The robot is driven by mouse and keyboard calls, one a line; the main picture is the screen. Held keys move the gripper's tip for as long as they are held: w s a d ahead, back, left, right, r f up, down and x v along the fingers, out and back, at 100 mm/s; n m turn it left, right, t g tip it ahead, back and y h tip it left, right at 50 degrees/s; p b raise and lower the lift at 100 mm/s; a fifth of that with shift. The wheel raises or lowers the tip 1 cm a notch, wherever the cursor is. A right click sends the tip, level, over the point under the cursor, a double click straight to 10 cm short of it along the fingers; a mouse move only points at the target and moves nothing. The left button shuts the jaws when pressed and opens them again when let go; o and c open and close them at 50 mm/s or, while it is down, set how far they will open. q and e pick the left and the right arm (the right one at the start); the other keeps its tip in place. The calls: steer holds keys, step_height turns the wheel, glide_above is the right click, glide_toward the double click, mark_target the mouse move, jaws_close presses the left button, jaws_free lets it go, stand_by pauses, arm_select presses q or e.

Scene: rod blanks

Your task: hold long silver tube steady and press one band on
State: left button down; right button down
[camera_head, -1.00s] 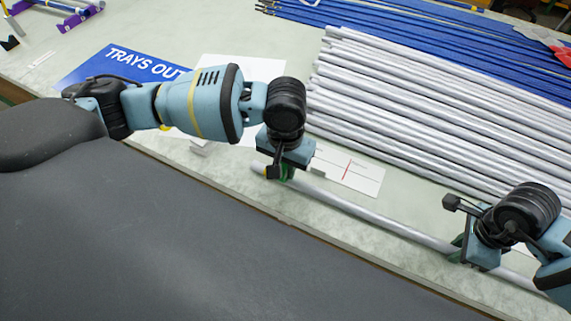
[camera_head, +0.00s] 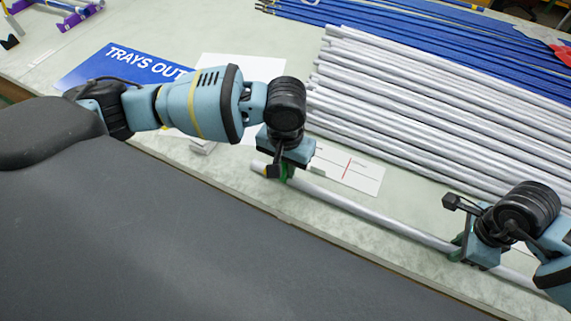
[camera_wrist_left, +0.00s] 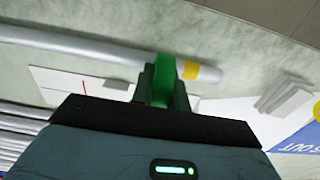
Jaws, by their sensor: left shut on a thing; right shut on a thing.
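The long silver tube (camera_head: 370,209) runs diagonally along the table's front edge and also shows in the left wrist view (camera_wrist_left: 80,45). My left gripper (camera_head: 280,176) is shut around it near its left end. In the left wrist view, a yellow band (camera_wrist_left: 190,70) encircles the tube right beside my green fingers (camera_wrist_left: 163,82), a little short of the tube's end. Whether the fingers also grip part of the band is hidden. My right gripper (camera_head: 463,250) is shut on the tube further right.
Several silver tubes (camera_head: 420,105) lie behind, with blue ones (camera_head: 400,35) beyond. A white card with a red line (camera_head: 347,170) lies behind the held tube. A blue sign (camera_head: 125,65) and a small light block (camera_head: 203,147) are at left. A purple rack (camera_head: 80,18) stands at the far left.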

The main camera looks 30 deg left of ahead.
arm_select(q)
steer(key=shift+r, duration=3.45)
arm_select(e)
steer(key=c, duration=1.2)
jaws_free()
step_height(320, 180, up, 12)
steer(key=shift+r, duration=0.1)
arm_select(q)
steer(key=shift+s, duration=0.1)
arm_select(e)
steer(key=shift+s, duration=0.1)
